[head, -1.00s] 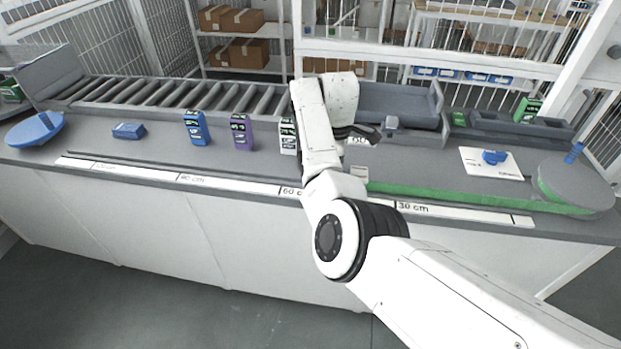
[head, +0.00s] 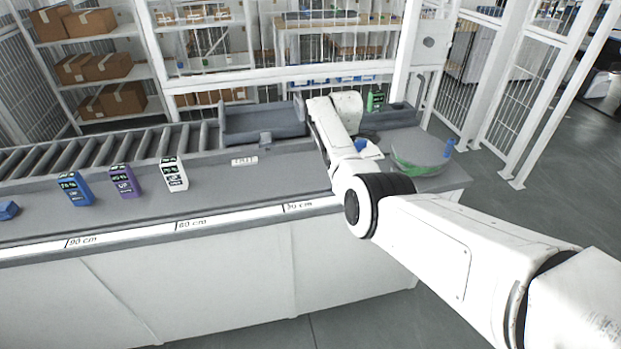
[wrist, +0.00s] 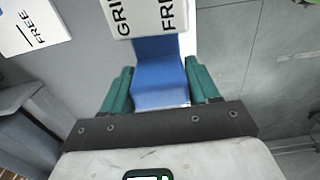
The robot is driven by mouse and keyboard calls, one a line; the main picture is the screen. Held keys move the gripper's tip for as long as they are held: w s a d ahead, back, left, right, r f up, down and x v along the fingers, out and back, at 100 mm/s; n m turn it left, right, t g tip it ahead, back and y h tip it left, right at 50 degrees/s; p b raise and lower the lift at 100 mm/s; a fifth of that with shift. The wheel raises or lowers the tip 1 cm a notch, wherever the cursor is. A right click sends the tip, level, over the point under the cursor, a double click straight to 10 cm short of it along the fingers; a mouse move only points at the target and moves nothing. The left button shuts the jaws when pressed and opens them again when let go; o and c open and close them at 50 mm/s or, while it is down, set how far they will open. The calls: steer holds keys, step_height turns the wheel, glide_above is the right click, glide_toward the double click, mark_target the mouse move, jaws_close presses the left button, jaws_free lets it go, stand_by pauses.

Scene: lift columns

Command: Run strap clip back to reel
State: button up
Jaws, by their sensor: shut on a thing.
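In the wrist view my gripper (wrist: 160,78), with green fingers, is shut on a blue part (wrist: 160,88). A white block (wrist: 148,16) marked GRIP and FREE sits against its far end. I cannot tell whether this blue part is the strap clip. In the head view the gripper itself is hidden behind my arm; a bit of blue (head: 367,148) shows beside the wrist.
A grey tray (head: 262,124) stands behind the counter's middle, beside the rollers (head: 120,148). Blue (head: 75,188), purple (head: 125,181) and white (head: 174,174) boxes stand at the left. A white FREE card (wrist: 30,25) shows in the wrist view.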

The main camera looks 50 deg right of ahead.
steer(key=s+d, duration=0.1)
steer(key=d, duration=0.1)
steer(key=s+d, duration=0.3)
steer(key=d, duration=0.1)
steer(key=shift+s, duration=0.25)
steer(key=o, duration=1.4)
steer(key=shift+d, duration=0.15)
steer(key=shift+r, duration=0.25)
step_height(320, 180, up, 10)
steer(key=shift+r+b, duration=0.15)
steer(key=shift+b, duration=0.5)
